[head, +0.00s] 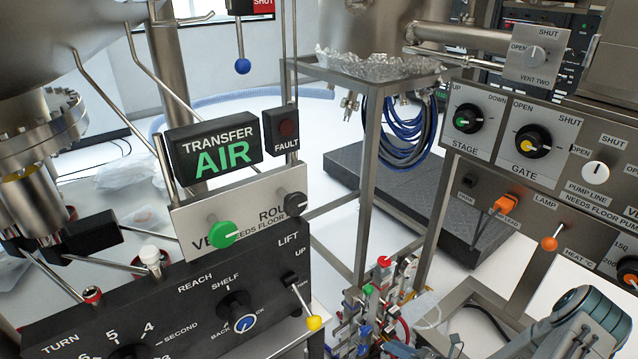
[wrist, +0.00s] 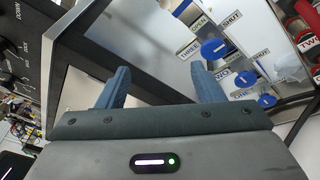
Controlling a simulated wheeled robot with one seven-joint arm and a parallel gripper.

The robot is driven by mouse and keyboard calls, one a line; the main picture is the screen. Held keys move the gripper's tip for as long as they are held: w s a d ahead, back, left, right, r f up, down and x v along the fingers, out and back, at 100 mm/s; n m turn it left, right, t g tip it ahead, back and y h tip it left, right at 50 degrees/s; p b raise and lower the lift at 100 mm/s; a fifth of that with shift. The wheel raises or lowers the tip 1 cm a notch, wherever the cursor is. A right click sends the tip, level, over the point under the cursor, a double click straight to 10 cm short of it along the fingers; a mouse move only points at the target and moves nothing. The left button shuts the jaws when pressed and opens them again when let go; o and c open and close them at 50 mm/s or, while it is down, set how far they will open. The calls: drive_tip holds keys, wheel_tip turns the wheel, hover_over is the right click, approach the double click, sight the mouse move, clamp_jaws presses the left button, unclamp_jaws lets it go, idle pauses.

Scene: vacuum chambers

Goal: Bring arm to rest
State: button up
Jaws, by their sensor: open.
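My gripper (wrist: 163,84) shows in the wrist view with its two blue fingers spread wide apart. It is open, and nothing is between the fingers. Beyond the fingers is a grey metal surface with a dark edge (wrist: 130,80); I cannot tell how far off it is. In the head view, grey and teal links of my arm show at the lower right; I cannot make out the fingertips there.
In the wrist view, blue knobs (wrist: 213,49) on white labelled plates lie right of the fingers. In the head view, a black panel (head: 180,305) stands front left, a steel control panel (head: 487,187) right, and a cluttered valve stack (head: 375,310) between them.

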drive_tip(key=s+a+r+n+g+h+p, duration=0.2)
drive_tip(key=s+r+n+h+p, duration=0.2)
drive_tip(key=r+n, duration=0.7)
drive_tip(key=s+a+r+n+g+h+p, duration=0.2)
drive_tip(key=s+r+n+h+p, duration=0.3)
drive_tip(key=r, duration=2.1)
drive_tip(key=s+a+r+n+g+h+p, duration=0.2)
drive_tip(key=s+r+n+p, duration=0.5)
drive_tip(key=r+n, duration=1.1)
drive_tip(key=r+g+h+p, duration=0.1)
drive_tip(key=h+p, duration=0.1)
drive_tip(key=p, duration=0.1)
drive_tip(key=shift+a+n+h, duration=0.3)
drive_tip(key=shift+a+h, duration=0.05)
drive_tip(key=shift+h, duration=0.05)
